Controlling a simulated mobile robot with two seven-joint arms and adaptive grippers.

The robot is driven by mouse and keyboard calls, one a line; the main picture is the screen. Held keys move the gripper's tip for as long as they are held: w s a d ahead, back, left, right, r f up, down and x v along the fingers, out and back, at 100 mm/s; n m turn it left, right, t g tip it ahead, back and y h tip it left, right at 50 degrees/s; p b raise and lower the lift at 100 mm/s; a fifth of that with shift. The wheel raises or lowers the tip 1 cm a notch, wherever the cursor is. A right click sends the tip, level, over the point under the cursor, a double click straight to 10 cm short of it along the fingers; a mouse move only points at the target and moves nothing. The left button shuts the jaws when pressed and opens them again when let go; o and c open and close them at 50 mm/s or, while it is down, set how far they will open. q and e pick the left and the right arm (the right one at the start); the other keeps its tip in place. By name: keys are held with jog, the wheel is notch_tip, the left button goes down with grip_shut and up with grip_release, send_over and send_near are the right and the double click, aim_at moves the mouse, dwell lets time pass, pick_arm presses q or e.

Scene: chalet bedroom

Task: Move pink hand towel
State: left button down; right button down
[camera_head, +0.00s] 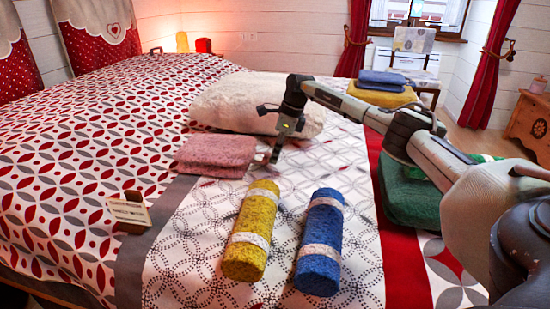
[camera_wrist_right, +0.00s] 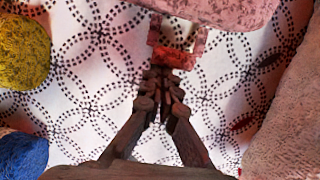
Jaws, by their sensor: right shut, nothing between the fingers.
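The folded pink hand towel (camera_head: 216,155) lies on the bed, left of my right gripper (camera_head: 272,160). It also shows at the top edge of the right wrist view (camera_wrist_right: 225,10). My right gripper points down beside the towel's right end, and its fingers (camera_wrist_right: 162,78) are together with nothing between them. A small reddish, see-through piece (camera_wrist_right: 178,45) shows between the fingertips and the towel in the wrist view; I cannot tell what it is. My left gripper is not in view.
A rolled yellow towel (camera_head: 246,250) and a rolled blue towel (camera_head: 318,262) lie nearer.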

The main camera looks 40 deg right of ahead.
jog(key=v, duration=1.1)
jog(key=shift+r, duration=0.2)
